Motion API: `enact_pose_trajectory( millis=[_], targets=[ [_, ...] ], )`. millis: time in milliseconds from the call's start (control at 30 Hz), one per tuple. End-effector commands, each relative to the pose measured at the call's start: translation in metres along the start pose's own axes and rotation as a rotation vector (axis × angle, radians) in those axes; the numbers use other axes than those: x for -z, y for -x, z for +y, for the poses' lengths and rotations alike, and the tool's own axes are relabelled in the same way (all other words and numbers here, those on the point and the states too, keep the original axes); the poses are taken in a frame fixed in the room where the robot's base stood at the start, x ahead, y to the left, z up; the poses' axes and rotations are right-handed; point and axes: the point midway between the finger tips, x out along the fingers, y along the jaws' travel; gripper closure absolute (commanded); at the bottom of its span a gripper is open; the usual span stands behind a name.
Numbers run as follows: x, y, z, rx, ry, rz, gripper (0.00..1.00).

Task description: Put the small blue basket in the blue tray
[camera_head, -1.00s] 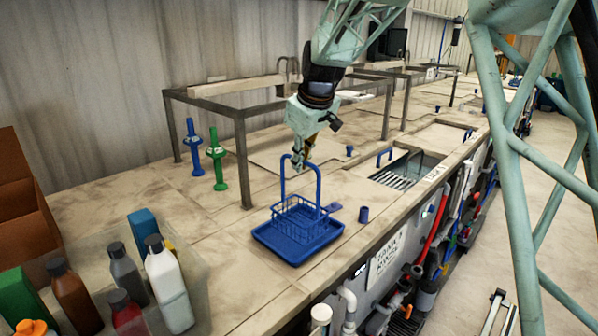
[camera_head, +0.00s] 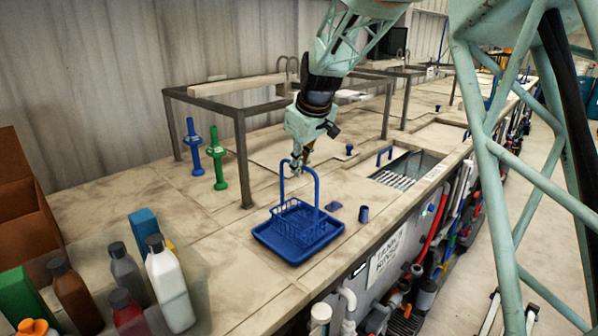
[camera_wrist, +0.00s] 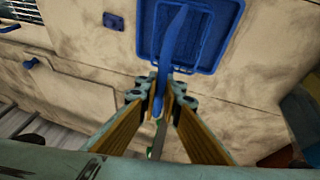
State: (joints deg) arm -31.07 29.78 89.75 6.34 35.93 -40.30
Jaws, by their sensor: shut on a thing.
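The small blue basket (camera_head: 297,217), a wire basket with a tall arched handle, is over the blue tray, its lower part inside the tray's outline. Whether its base touches the tray floor is hard to tell. The flat blue tray (camera_head: 270,242) lies on the worktop near its front edge. My gripper (camera_head: 297,166) is above the tray, shut on the top of the basket handle. In the wrist view, my fingers (camera_wrist: 167,97) close around the blue handle (camera_wrist: 170,50), and the tray (camera_wrist: 233,22) lies beyond it.
An open tank (camera_head: 405,172) with a grate is farther right. Several bottles (camera_head: 168,285) stand at the front left. A metal frame (camera_head: 241,150) rises behind the tray, with blue and green stands to its left.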

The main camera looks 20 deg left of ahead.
Motion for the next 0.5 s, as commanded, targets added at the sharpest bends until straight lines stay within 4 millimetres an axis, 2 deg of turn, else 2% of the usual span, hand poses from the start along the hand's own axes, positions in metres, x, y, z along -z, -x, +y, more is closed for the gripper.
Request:
enact_pose_trajectory(
  millis=[200,500],
  targets=[
    [-0.0047,-0.0114,-0.0023,0.000,0.000,0.000,1.00],
    [-0.0048,-0.0119,-0.0023,0.000,0.000,0.000,1.00]
  ],
)
